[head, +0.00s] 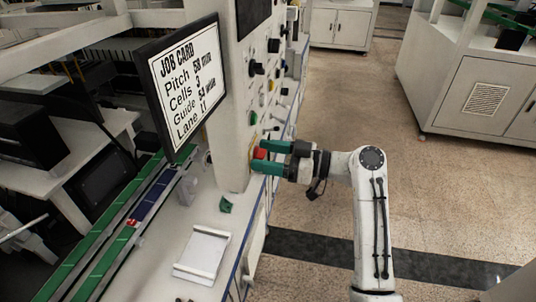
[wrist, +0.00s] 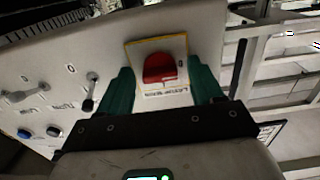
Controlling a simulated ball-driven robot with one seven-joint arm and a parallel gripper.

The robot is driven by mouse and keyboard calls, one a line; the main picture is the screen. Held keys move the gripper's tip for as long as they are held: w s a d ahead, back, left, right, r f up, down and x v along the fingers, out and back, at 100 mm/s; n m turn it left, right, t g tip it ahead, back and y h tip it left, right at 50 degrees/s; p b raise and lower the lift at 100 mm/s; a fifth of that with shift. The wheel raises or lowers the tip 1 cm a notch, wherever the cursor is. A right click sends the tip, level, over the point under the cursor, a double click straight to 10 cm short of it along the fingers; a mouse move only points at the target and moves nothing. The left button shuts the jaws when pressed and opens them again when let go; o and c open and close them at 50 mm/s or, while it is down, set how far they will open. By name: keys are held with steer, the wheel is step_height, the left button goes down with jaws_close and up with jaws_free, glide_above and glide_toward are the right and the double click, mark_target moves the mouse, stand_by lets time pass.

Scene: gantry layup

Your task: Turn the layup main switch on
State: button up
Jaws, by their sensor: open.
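The main switch is a red rotary knob (wrist: 160,68) on a square plate with a yellow border, with a printed label below it that is hard to read. The red knob also shows in the head view (head: 260,153), on the side of the white panel. My gripper (head: 257,156) has green fingers and reaches the panel from the right. In the wrist view its fingers (wrist: 162,80) are open, one on each side of the knob, with gaps visible between them and the knob. I cannot tell how deep the fingertips reach around it.
A job card screen (head: 185,85) stands beside the panel. A white tray (head: 202,255) lies on the bench below. The floor (head: 350,110) right of the panel is clear.

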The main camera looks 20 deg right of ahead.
steer(key=c, duration=1.1)
steer(key=shift+o, duration=0.2)
steer(key=shift+m, duration=0.3)
steer(key=m+p, duration=0.1)
steer(key=m, duration=0.2)
steer(key=shift+m, duration=0.3)
steer(key=m+p, duration=0.2)
steer(key=m, duration=0.2)
steer(key=shift+r, duration=0.15)
steer(key=m+p, duration=0.4)
steer(key=m, duration=0.1)
steer(key=shift+d+m, duration=0.1)
steer(key=shift+m, duration=0.3)
steer(key=shift+w+m+p, duration=0.1)
steer(key=shift+m+p, duration=1.2)
steer(key=shift+m, duration=0.6)
steer(key=shift+f, duration=0.2)
